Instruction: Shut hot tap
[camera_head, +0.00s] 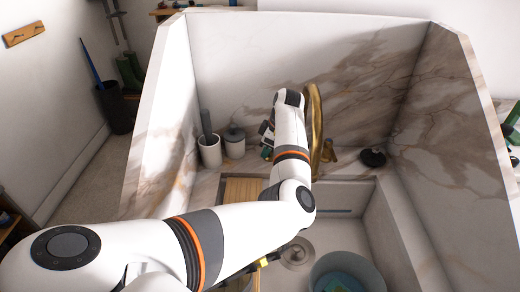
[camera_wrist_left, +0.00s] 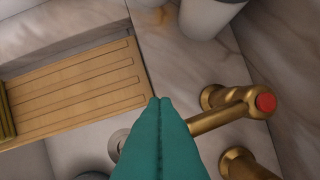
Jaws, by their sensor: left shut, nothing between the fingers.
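The hot tap is a brass lever handle with a red end cap (camera_wrist_left: 265,103), at the right in the left wrist view. Its lever runs left from the red cap and partly passes behind my fingers. A second brass piece (camera_wrist_left: 242,163) stands below it. My left gripper (camera_wrist_left: 160,103) has teal fingers closed together and empty, just left of the handle; I cannot tell whether they touch it. In the head view, my left arm hides most of the gripper and the hot handle. The tall brass spout (camera_head: 315,125) rises right beside the arm.
A sink holds a blue-grey bowl (camera_head: 347,272). A slatted wooden board (camera_wrist_left: 80,85) lies left of the fingers. A white cup (camera_head: 210,151) and a lidded jar (camera_head: 235,144) stand left of the arm. Marble walls enclose the basin.

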